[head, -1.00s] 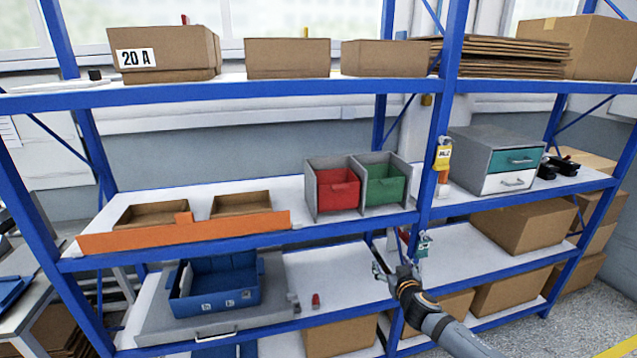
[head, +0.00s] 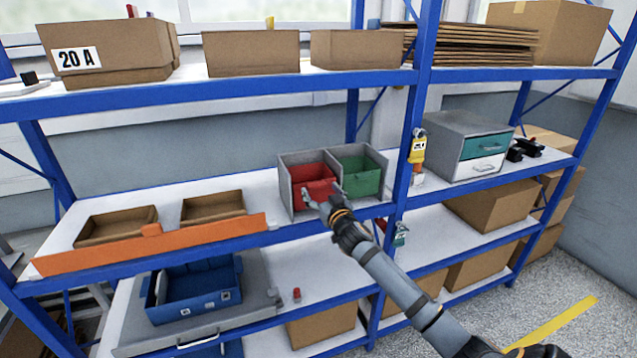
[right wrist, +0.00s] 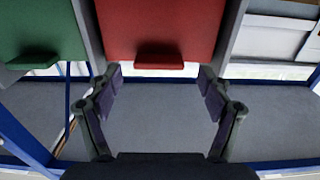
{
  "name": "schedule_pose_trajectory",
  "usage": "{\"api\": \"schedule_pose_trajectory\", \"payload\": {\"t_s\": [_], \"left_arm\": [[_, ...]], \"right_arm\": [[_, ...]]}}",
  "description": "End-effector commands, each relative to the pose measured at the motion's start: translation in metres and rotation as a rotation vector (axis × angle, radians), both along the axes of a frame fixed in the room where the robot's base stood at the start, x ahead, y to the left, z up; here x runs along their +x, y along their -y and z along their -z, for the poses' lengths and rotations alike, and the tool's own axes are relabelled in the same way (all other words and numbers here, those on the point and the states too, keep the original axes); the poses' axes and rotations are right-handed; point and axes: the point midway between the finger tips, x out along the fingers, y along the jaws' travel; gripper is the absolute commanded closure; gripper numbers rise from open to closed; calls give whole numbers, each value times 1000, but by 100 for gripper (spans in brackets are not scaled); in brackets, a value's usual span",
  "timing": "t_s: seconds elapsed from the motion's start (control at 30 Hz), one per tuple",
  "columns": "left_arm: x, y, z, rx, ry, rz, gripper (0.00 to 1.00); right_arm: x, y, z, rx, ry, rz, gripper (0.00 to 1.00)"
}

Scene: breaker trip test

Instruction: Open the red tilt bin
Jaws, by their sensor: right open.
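The red tilt bin (head: 312,172) sits in a grey two-bay housing on the middle shelf, left of a green bin (head: 360,176). My right gripper (head: 318,197) is in front of the red bin and hides part of its lower front. In the right wrist view, the red bin's front (right wrist: 160,25) has a protruding red handle lip (right wrist: 160,60). My right gripper (right wrist: 160,78) is open there, with one finger on each side of the lip and nothing between them. I cannot tell whether it touches the bin. My left gripper is not in view.
A blue shelf upright (head: 405,170) with a yellow tag stands right of the housing. An orange-fronted rail (head: 150,245) with cardboard trays lies to the left. A blue bin (head: 195,290) and a small red object (head: 296,294) are on the shelf below.

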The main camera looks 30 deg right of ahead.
Motion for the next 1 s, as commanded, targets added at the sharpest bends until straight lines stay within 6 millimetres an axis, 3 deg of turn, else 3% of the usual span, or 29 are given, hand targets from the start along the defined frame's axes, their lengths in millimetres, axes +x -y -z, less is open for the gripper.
{"api": "schedule_pose_trajectory", "payload": {"t_s": [0.2,0.5,1.0], "left_arm": [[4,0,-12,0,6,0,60],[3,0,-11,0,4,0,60],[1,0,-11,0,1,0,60]], "right_arm": [[20,6,-1,-1,-1,1,21],[22,6,1,-2,-1,0,22],[22,6,1,-2,-1,0,90]]}}
